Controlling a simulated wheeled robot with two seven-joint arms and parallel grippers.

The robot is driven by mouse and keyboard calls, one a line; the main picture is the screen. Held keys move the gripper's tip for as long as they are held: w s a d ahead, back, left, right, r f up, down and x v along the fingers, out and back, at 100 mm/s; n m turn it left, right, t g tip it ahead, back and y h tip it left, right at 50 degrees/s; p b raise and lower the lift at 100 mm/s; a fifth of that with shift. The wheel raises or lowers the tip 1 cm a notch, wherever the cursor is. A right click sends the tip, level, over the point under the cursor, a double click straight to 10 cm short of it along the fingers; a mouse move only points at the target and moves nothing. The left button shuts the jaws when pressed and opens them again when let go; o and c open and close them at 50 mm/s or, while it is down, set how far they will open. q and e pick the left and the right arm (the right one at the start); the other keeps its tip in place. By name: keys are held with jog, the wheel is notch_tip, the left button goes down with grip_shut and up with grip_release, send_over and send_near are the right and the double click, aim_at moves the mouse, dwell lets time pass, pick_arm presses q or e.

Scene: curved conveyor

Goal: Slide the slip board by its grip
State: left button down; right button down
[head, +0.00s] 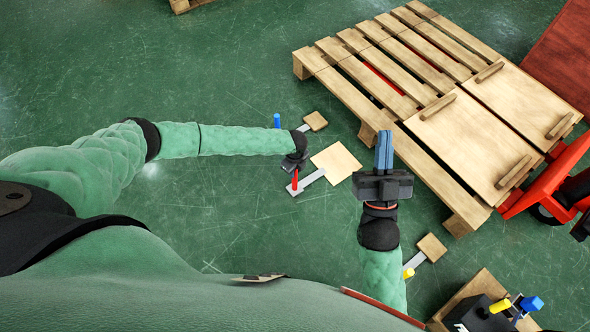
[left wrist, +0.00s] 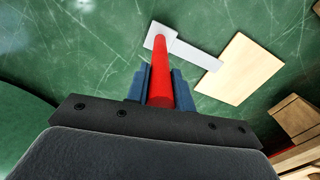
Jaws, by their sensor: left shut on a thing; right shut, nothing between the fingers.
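The slip board (head: 336,161) is a pale square wooden plate on the green floor, with a grey metal strip (head: 309,181) leading to an upright red grip (head: 295,181). The board is also at the right in the left wrist view (left wrist: 242,69). My left gripper (head: 293,165) is shut on the red grip, whose rod (left wrist: 160,75) passes between the blue fingers in the left wrist view. My right gripper (head: 384,150) is shut and empty, in the air to the right of the slip board.
Two smaller boards lie nearby, one with a blue grip (head: 277,120) and one with a yellow grip (head: 408,272). A wooden pallet (head: 350,90) carrying wooden panels (head: 470,130) stands at right, with a red machine (head: 560,175) beside it. The floor at upper left is clear.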

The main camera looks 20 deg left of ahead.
pick_arm(q)
jog(key=c, duration=1.1)
grip_release()
jog(key=shift+r, duration=0.15)
notch_tip(320, 180, up, 7)
jog(key=shift+f+p, duration=0.1)
jog(key=shift+p, duration=0.6)
jog(key=shift+r, duration=0.35)
pick_arm(e)
jog(key=w+a+f+g, duration=0.1)
jog(key=f+g, duration=0.2)
jog(key=f, duration=0.4)
jog(key=w+f+g+h, duration=0.1)
jog(key=w+f+g, duration=0.1)
jog(key=f, duration=0.6)
jog(key=shift+w+a+f+g, duration=0.25)
jog(key=shift+a+g, duration=0.1)
jog(key=shift+g, duration=0.15)
